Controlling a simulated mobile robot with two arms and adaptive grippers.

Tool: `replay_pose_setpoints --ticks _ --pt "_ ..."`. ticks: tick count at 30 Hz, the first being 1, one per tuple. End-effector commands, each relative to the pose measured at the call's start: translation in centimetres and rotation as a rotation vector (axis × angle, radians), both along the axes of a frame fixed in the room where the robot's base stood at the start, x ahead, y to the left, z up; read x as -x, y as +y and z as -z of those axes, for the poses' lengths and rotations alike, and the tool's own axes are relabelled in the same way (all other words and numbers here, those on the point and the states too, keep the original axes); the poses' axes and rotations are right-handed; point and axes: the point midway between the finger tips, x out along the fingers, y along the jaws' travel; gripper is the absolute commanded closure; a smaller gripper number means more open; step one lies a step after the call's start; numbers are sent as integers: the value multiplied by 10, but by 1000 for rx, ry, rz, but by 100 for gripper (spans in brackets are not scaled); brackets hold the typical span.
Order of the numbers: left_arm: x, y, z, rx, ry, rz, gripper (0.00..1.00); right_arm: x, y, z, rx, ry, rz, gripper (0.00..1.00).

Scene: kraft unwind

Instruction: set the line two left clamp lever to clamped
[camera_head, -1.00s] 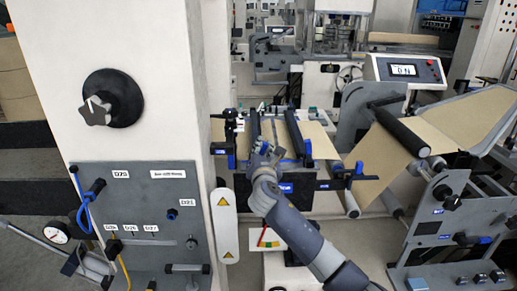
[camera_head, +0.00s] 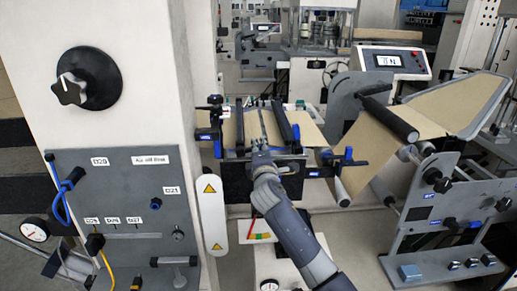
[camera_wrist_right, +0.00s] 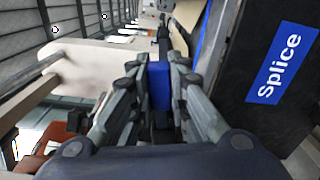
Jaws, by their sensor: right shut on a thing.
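The splice table (camera_head: 315,133) carries brown web and two dark bars with blue ends. My right gripper (camera_head: 261,155) is at the table's front edge, near the front end of the left bar (camera_head: 240,130). In the right wrist view, my right gripper (camera_wrist_right: 158,90) is shut on a blue lever handle (camera_wrist_right: 159,82), which sits between its fingers. The fingers hide most of this lever in the head view, so its angle is hard to tell. A blue Splice label (camera_wrist_right: 283,65) is on the dark front panel beside the gripper. My left gripper is not in view.
A white column (camera_head: 125,75) with a black knob (camera_head: 88,78) and a grey gauge panel (camera_head: 120,205) stands at left. Blue clamp parts (camera_head: 345,160) stick out at the table's right. A roller stand (camera_head: 445,210) stands further right.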

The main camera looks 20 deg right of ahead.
Motion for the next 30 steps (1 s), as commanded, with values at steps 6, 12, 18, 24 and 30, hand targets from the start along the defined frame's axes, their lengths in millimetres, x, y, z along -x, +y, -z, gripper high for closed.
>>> replay_pose_setpoints --ticks 6,12,18,24,30 --pt "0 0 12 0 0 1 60 0 -1 11 -120 -32 1 100" --pt "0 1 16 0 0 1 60 1 -1 14 -182 -49 0 100" --pt "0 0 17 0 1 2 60 0 -1 15 -206 -56 0 100" --pt "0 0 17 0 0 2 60 0 -1 15 -213 -56 0 100" --pt "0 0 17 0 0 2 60 0 -1 16 -214 -55 0 75"
